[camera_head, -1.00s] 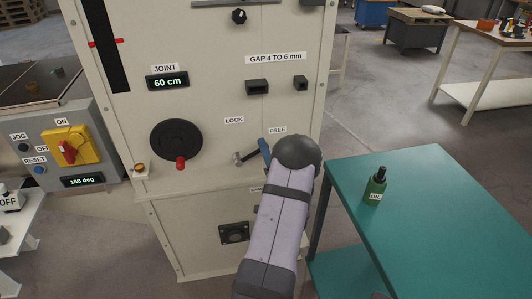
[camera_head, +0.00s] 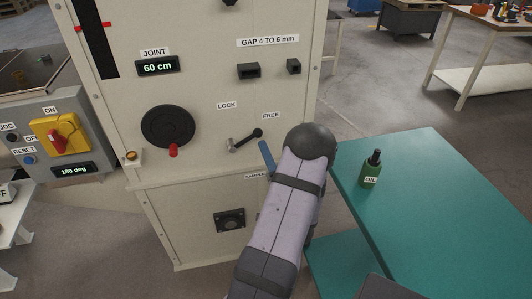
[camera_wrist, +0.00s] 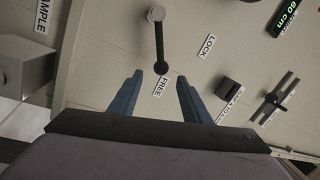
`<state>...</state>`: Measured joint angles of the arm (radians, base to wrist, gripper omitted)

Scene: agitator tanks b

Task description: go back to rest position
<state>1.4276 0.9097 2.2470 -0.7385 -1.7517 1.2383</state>
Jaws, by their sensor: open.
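My gripper (camera_wrist: 158,98) shows in the wrist view as two blue fingers, open and apart with nothing between them. It faces the pale machine panel. The lock lever (camera_head: 245,140), with a metal hub and a black knob, points up and right toward the FREE label (camera_head: 271,116). In the wrist view the lever (camera_wrist: 159,40) lies beyond the fingertips, and its knob is near the gap between them. In the head view my arm hides most of the gripper; one blue finger (camera_head: 266,158) shows beside the panel, below and right of the lever knob.
The panel also holds a black handwheel (camera_head: 168,126) with a red knob and a display (camera_head: 158,65) reading 60 cm. A grey control box (camera_head: 52,140) stands left. A teal table (camera_head: 450,210) with a green oil bottle (camera_head: 371,170) stands right, close to my arm.

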